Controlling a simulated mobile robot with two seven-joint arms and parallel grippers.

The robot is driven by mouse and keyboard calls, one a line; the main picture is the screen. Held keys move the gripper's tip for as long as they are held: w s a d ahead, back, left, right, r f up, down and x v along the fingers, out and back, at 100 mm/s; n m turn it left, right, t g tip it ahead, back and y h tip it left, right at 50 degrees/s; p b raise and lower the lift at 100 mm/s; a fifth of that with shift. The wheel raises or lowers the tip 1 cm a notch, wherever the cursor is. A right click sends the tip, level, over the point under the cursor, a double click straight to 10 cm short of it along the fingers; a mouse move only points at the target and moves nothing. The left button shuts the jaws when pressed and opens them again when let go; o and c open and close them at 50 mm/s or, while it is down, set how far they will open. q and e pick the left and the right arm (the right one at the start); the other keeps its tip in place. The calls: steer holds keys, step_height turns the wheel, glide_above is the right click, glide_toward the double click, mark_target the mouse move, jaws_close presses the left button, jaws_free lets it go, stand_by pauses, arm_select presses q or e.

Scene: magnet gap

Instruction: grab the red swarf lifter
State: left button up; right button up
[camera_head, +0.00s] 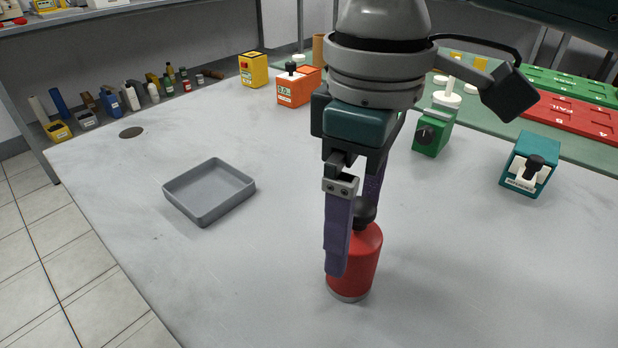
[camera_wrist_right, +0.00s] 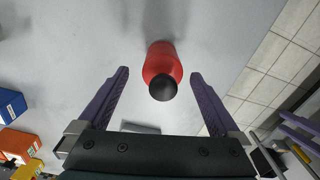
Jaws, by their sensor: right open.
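The red swarf lifter (camera_head: 362,262) is a red cylinder with a black knob on top and a pale base ring. It stands upright on the grey table (camera_head: 270,270). In the head view my right gripper (camera_head: 352,235) points down over it, and one finger hides part of its left side. In the right wrist view the lifter (camera_wrist_right: 163,65) lies between the lines of the two purple fingers, just beyond their tips, with its black knob facing the camera. The right gripper (camera_wrist_right: 160,72) is open and empty. My left gripper is in neither view.
A shallow grey tray (camera_head: 208,192) sits left of the lifter. A green block (camera_head: 432,135) and a teal block (camera_head: 528,165) stand to the right. Orange (camera_head: 297,88) and yellow (camera_head: 252,70) boxes stand at the back. The table around the lifter is clear.

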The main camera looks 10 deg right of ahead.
steer(key=f, duration=0.2)
steer(key=f+b, duration=0.1)
steer(key=f, duration=0.1)
steer(key=f+b, duration=0.1)
steer(key=f, duration=0.1)
steer(key=shift+s, duration=0.25)
steer(key=shift+r, duration=0.1)
jaws_close()
stand_by(0.4)
